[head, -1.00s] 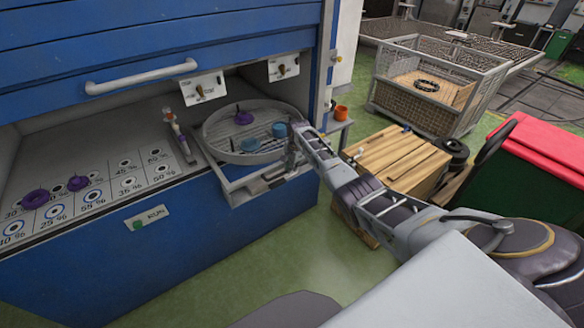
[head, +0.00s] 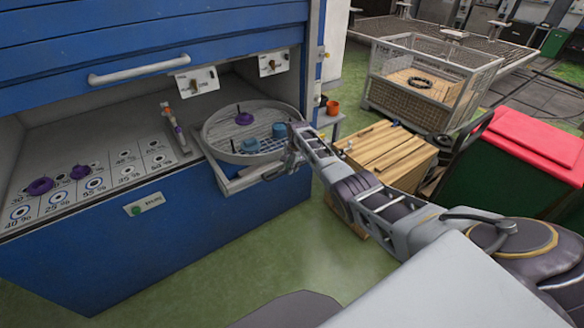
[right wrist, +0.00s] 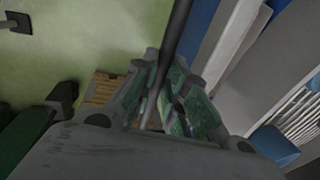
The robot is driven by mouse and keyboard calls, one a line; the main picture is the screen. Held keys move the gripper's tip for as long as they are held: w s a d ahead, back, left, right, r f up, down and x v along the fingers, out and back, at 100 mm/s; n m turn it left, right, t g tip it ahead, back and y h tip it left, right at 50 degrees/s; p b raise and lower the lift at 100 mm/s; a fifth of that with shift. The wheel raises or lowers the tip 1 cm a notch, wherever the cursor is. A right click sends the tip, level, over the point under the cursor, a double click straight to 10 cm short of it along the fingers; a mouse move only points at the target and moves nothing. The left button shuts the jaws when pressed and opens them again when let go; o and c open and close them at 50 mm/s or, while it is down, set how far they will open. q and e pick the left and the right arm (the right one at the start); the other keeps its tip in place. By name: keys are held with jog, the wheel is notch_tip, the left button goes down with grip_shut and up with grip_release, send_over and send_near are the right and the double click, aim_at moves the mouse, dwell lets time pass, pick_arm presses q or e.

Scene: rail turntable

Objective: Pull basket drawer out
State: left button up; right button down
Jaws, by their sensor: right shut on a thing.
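The basket drawer (head: 228,184) is a pale tray that sticks out of the front of the blue cabinet. A round wire basket (head: 209,144) sits on it, with a purple piece (head: 244,118) and blue pieces (head: 251,146) inside. My right gripper (head: 291,163) is at the drawer's front right and is shut on its handle bar. In the right wrist view the dark bar (right wrist: 180,32) runs between the fingers of the gripper (right wrist: 163,98). The fingers partly hide the bar. My left gripper is not in view.
The blue cabinet (head: 90,255) stands at left, with a white handle (head: 140,72) on its raised door. A wooden crate (head: 388,150), a red-lidded green bin (head: 535,140) and a wire cage (head: 430,80) stand at right. Green floor is open before the cabinet.

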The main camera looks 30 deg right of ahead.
jog(key=c, duration=1.5)
grip_release()
jog(key=shift+o, duration=0.2)
jog(key=shift+r, duration=0.15)
jog(key=shift+r, duration=0.1)
notch_tip(320, 180, up, 11)
jog(key=s, duration=0.2)
jog(key=shift+s+r, duration=0.15)
jog(key=shift+d, duration=0.1)
